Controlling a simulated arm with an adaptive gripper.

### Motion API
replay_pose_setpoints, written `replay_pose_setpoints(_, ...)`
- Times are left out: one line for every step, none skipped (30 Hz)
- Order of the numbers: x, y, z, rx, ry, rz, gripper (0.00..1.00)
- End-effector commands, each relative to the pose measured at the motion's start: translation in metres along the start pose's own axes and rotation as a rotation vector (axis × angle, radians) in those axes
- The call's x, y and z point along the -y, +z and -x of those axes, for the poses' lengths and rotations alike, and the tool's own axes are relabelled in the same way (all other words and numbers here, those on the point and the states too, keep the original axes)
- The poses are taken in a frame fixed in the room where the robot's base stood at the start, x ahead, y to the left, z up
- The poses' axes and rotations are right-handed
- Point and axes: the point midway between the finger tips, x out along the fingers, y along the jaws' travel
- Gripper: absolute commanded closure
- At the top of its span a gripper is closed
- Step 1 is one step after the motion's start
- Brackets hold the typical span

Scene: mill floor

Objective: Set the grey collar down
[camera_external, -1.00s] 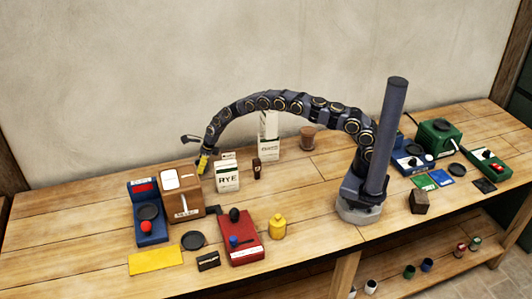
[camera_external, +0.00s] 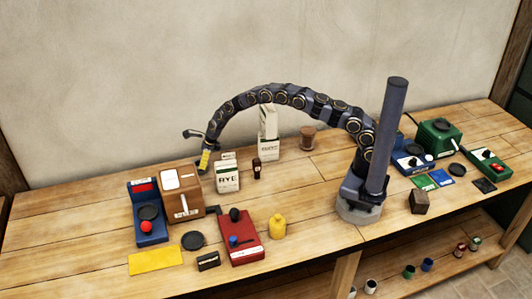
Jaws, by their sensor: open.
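My gripper (camera_external: 204,160) hangs at the end of the arched arm, just above and behind the right side of the brown wooden box (camera_external: 181,192). Its end shows yellow, and a dark piece sticks out to its left. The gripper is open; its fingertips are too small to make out. I cannot pick out a grey collar for certain. A dark round disc (camera_external: 193,240) lies flat on the bench in front of the wooden box, but I cannot tell if it is the collar. The bench right behind the box is hidden.
A blue device (camera_external: 151,231) with a red knob stands left of the box. A white RYE packet (camera_external: 228,178) stands to its right. The bench right of the bottle is clear.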

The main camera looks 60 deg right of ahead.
Motion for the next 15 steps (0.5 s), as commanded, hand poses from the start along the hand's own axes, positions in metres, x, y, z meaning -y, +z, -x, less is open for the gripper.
replay_pose_setpoints(-0.001,0.001,0.010,0.002,0.002,0.000,0.00)
replay_pose_setpoints(0.000,0.001,0.015,0.002,0.000,0.000,0.00)
replay_pose_setpoints(0.000,0.002,0.024,0.003,0.000,0.000,0.00)
replay_pose_setpoints(0.000,0.002,0.029,0.004,0.000,0.000,0.00)
replay_pose_setpoints(0.000,0.001,0.035,0.002,0.001,-0.001,0.00)
replay_pose_setpoints(-0.001,0.000,0.041,0.001,0.002,0.000,0.00)
replay_pose_setpoints(0.000,0.001,0.048,0.002,0.000,0.000,0.00)
replay_pose_setpoints(0.001,0.002,0.054,0.004,-0.001,0.000,0.00)
replay_pose_setpoints(0.001,0.001,0.060,0.004,0.000,-0.001,0.00)
replay_pose_setpoints(0.000,0.001,0.065,0.002,0.000,-0.001,0.00)
replay_pose_setpoints(0.000,0.000,0.069,0.001,0.001,0.000,0.00)
replay_pose_setpoints(0.000,0.000,0.075,0.001,0.001,0.001,0.00)
replay_pose_setpoints(0.000,0.001,0.079,0.002,0.000,0.002,0.00)
replay_pose_setpoints(0.000,0.001,0.083,0.003,0.000,0.002,0.00)
replay_pose_setpoints(0.000,0.001,0.086,0.003,-0.001,0.002,0.00)
